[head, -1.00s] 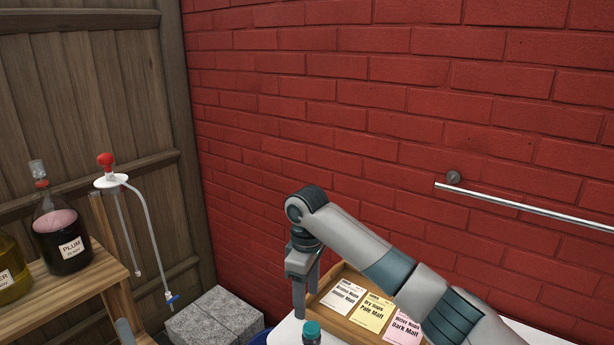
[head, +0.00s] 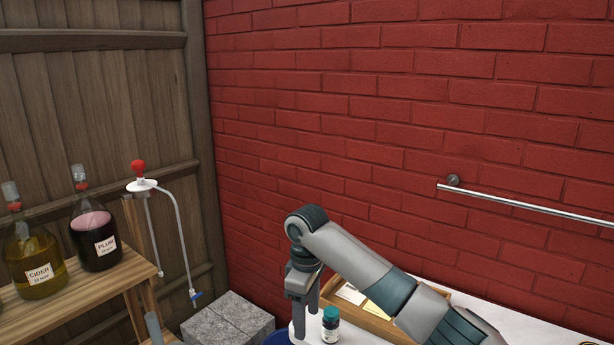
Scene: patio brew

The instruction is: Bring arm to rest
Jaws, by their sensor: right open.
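My right arm reaches in from the lower right in the head view. Its gripper (head: 305,312) points down at the left end of the white table (head: 475,303). The jaws are open and I see nothing held between them. A small dark bottle with a teal cap (head: 330,325) stands just right of the fingers; I cannot tell whether they touch it. A wooden tray (head: 372,322) with paper packets (head: 351,294) lies behind, partly hidden by my arm.
A wooden shelf (head: 75,298) at left holds a cider jug (head: 38,262) and a plum jug (head: 95,240). A siphon (head: 142,185) hangs at its end. Grey blocks (head: 228,322) stand below. A metal rail (head: 530,205) runs along the red brick wall (head: 400,110).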

